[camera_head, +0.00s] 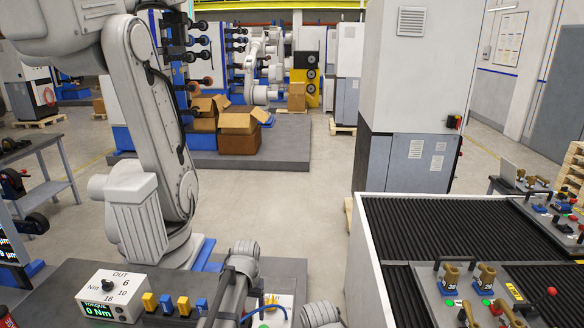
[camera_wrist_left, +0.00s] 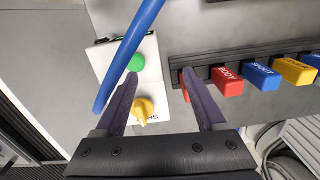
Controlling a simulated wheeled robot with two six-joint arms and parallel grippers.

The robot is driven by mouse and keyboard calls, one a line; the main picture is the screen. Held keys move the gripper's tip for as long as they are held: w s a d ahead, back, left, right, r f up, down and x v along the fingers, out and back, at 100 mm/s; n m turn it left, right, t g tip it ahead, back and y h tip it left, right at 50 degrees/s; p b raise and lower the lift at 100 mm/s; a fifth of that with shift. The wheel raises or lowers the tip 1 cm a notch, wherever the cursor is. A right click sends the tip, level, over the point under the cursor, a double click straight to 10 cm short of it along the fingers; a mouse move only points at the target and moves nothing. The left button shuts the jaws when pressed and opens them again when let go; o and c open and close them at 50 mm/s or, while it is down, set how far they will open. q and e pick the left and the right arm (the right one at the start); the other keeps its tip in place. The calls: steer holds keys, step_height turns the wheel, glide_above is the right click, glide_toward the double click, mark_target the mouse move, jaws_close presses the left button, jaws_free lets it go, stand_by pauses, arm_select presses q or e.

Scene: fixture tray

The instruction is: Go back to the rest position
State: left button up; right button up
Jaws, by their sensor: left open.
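My left gripper (camera_wrist_left: 158,88) is open, with its two dark fingers apart and nothing seen between their tips. In the wrist view it hangs above a white box with a green button (camera_wrist_left: 136,62) and a yellow knob (camera_wrist_left: 143,108). A blue cable (camera_wrist_left: 130,55) crosses over the box beside the left finger. The right finger covers part of the left end of a dark rail (camera_wrist_left: 240,60). In the head view my left forearm (camera_head: 240,268) is low at the bottom middle, and the jaws are hard to make out. My right gripper is not seen.
The rail carries a red BODY block (camera_wrist_left: 228,82), a blue block (camera_wrist_left: 262,76) and a yellow block (camera_wrist_left: 295,71). A torque display box (camera_head: 112,296) stands on the dark bench. A ribbed black-topped table (camera_head: 440,235) with fittings is at right. Open floor (camera_head: 270,195) lies between.

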arm_select(q)
steer(key=s+d+f+m+b, duration=0.1)
steer(key=s+d, duration=0.2)
steer(key=s, duration=0.3)
steer(key=s+d+f, duration=0.1)
steer(key=s+d, duration=0.2)
steer(key=s, duration=0.3)
steer(key=s+d+f+m+y+b, duration=0.1)
steer(key=s+d, duration=0.1)
steer(key=s, duration=0.5)
steer(key=shift+d+m+b, duration=0.3)
steer(key=shift+d, duration=0.1)
